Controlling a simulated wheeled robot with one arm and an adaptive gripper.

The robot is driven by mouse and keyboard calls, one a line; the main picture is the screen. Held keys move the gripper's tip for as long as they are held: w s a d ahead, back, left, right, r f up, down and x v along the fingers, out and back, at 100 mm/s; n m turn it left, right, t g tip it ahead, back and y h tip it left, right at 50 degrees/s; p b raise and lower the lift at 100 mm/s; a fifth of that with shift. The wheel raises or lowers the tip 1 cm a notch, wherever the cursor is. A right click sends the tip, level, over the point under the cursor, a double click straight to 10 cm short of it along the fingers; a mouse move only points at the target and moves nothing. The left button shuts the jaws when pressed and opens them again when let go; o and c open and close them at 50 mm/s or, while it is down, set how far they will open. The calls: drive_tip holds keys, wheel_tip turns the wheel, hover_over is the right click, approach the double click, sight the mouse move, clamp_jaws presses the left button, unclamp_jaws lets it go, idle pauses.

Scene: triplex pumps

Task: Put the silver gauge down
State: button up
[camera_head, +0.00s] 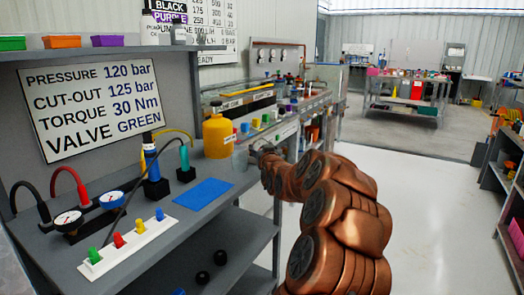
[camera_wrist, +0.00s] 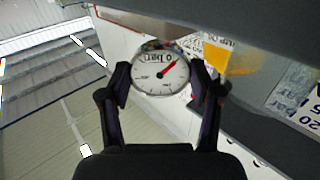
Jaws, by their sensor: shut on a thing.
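My gripper (camera_wrist: 166,84) is shut on the silver gauge (camera_wrist: 160,72), with one dark finger on each side of it. The gauge has a round white dial, a silver rim and a red needle, and its face is turned to the wrist camera. In the head view my gripper (camera_head: 256,152) is small, at the end of my copper arm, by the right edge of the grey bench (camera_head: 218,172). The gauge is hard to make out there.
A blue mat (camera_head: 203,193) lies bare on the bench. A yellow bottle (camera_head: 218,136) stands behind it. Two hose gauges (camera_head: 68,219) and a white rack of coloured valves (camera_head: 128,243) are at the left. Open floor (camera_head: 425,210) lies to the right.

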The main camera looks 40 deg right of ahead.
drive_tip(key=shift+f, duration=0.35)
drive_tip(key=o, duration=1.3)
drive_tip(key=shift+c, duration=0.2)
drive_tip(key=shift+s+r, duration=0.1)
drive_tip(key=shift+r, duration=0.45)
drive_tip(key=v, duration=1.2)
drive_tip(key=shift+f+p, duration=0.2)
drive_tip(key=shift+p, duration=0.25)
